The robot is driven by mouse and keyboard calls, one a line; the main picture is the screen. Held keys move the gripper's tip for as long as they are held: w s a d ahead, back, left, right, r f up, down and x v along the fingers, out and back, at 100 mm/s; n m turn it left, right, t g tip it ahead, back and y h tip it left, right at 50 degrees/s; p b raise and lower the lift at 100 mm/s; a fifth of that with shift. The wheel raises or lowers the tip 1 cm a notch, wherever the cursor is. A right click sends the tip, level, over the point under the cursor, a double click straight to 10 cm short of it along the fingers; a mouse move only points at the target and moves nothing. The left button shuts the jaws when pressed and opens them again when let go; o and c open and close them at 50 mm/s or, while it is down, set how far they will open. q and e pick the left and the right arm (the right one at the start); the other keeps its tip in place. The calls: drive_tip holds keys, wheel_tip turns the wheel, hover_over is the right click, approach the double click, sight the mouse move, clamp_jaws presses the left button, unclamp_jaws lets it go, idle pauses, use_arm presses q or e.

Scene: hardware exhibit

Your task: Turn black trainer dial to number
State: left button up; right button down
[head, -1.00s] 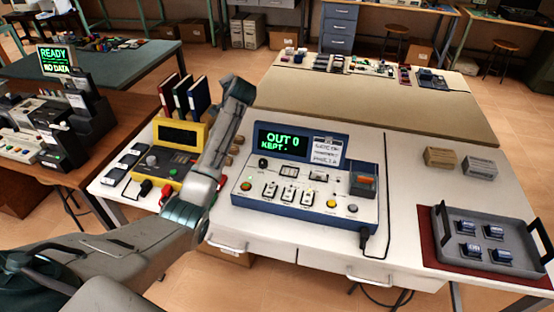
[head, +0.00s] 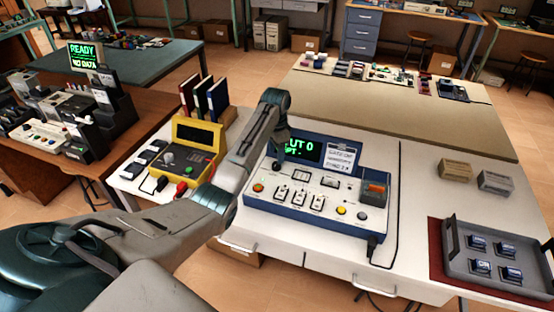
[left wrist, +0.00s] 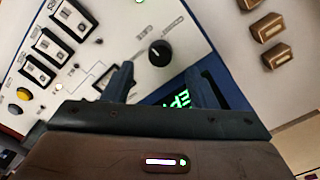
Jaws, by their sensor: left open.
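The trainer (head: 330,205) is a white-topped box with blue sides on the table. The black dial (left wrist: 160,52) with a white pointer mark shows clearly in the left wrist view. My left gripper (left wrist: 158,78) is open, its two dark fingers on either side of the line to the dial and apart from it. In the head view my left gripper (head: 281,143) hangs above the trainer's upper left corner. My right gripper is not in view.
Beside the trainer stand a yellow meter (head: 195,145) and several upright binders (head: 218,98). Switches, a yellow button and a card crowd the trainer's top. A grey tray (head: 458,262) with small blue-topped parts lies at the right.

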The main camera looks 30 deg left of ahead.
sight(276, 164)
use_arm(q)
wheel_tip(276, 164, down, 5)
drive_tip(key=shift+f+p, duration=0.1)
drive_tip(key=shift+p, duration=0.3)
drive_tip(key=c, duration=1)
